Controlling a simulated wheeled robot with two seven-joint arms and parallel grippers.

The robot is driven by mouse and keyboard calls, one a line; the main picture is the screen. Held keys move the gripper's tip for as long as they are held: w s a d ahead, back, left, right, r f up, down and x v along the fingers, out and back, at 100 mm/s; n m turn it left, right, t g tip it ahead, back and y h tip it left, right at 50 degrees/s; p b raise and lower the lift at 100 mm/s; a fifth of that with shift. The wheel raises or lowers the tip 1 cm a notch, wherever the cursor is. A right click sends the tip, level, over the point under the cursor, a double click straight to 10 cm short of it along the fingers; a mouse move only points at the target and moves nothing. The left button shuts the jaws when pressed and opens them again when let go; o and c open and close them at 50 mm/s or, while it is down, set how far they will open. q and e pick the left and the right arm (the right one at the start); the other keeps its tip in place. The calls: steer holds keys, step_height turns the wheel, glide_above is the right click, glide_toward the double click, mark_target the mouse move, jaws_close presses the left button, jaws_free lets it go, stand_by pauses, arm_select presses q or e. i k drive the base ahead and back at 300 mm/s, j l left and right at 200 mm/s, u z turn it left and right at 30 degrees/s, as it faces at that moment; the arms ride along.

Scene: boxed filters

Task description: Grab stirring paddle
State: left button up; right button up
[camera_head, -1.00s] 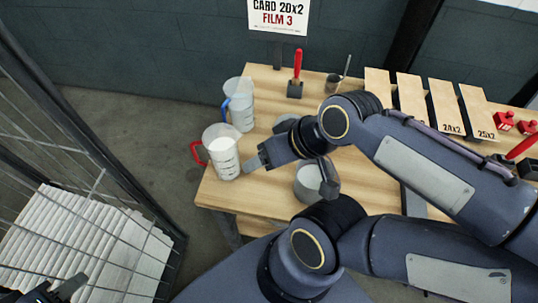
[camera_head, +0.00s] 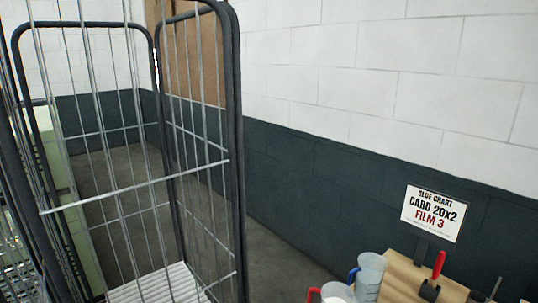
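I cannot clearly identify a stirring paddle. A red-handled tool (camera_head: 438,265) stands upright in a dark holder (camera_head: 429,291) on the wooden table (camera_head: 400,280) at the lower right. A thin grey rod (camera_head: 495,288) leans up near the bottom edge to its right; its lower end is cut off, so I cannot tell what it is. A clear jug with a blue handle (camera_head: 369,277) stands left of the holder. Part of a jug with a red handle (camera_head: 337,293) shows in front of it. Neither of my grippers is in view.
A tall wire cage trolley (camera_head: 236,150) fills the left side, with white stacked material (camera_head: 155,285) low inside it. A sign (camera_head: 433,213) stands behind the table. Bare floor (camera_head: 285,270) lies between cage and table.

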mark_target(432, 281)
steer(key=z, duration=1.3)
steer(key=i+j+u, duration=0.5)
steer(key=u, duration=0.2)
steer(key=i, duration=0.1)
